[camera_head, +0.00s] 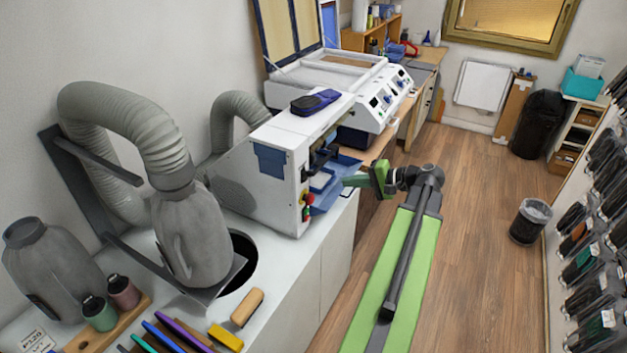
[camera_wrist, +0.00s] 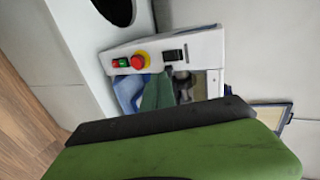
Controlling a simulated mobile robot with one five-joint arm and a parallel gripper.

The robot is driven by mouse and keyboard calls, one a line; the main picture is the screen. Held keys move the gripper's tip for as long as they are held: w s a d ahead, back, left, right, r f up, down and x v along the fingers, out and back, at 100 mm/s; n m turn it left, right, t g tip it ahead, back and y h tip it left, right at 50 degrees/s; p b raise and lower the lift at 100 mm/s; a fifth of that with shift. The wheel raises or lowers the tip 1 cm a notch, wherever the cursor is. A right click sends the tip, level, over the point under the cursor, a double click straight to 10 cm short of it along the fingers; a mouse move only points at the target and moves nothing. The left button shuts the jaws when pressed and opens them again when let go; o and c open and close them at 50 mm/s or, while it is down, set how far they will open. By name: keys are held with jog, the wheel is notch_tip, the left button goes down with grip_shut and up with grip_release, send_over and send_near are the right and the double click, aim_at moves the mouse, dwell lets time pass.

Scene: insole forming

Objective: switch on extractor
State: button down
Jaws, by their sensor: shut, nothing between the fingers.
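The extractor's likely housing is a white cabinet machine (camera_head: 262,180) on the bench, with a grey hose behind it. Its narrow front panel carries a red mushroom button (camera_head: 309,198), a green button and a black switch. In the wrist view the red button (camera_wrist: 139,61) sits between the green button (camera_wrist: 121,63) and the black rocker switch (camera_wrist: 173,56). Whether the switch is on cannot be told. My gripper (camera_head: 349,181) is shut and empty, just right of the machine's front, apart from the panel. In the wrist view its dark green tip (camera_wrist: 158,92) shows below the buttons; its body hides the lower part.
A ribbed grey hose (camera_head: 125,110) and nozzle stand over a round bench opening. Brushes and tools lie at the bench front. A white forming machine (camera_head: 345,82) stands behind. The wooden floor on the right is free up to a bin (camera_head: 530,222) and hanging insoles.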

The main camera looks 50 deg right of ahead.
jog(key=shift+s+d+f, duration=0.1)
jog(key=b, duration=0.5)
send_near(306, 177)
jog(key=w+a+f, duration=0.1)
jog(key=w+f, duration=0.3)
jog(key=shift+w+a+r, duration=0.1)
jog(key=shift+w+a, duration=0.2)
jog(key=shift+w, duration=0.35)
jog(key=shift+r, duration=0.25)
jog(key=shift+w+r+p, duration=0.1)
jog(key=shift+r+p, duration=0.45)
jog(key=shift+p, duration=0.25)
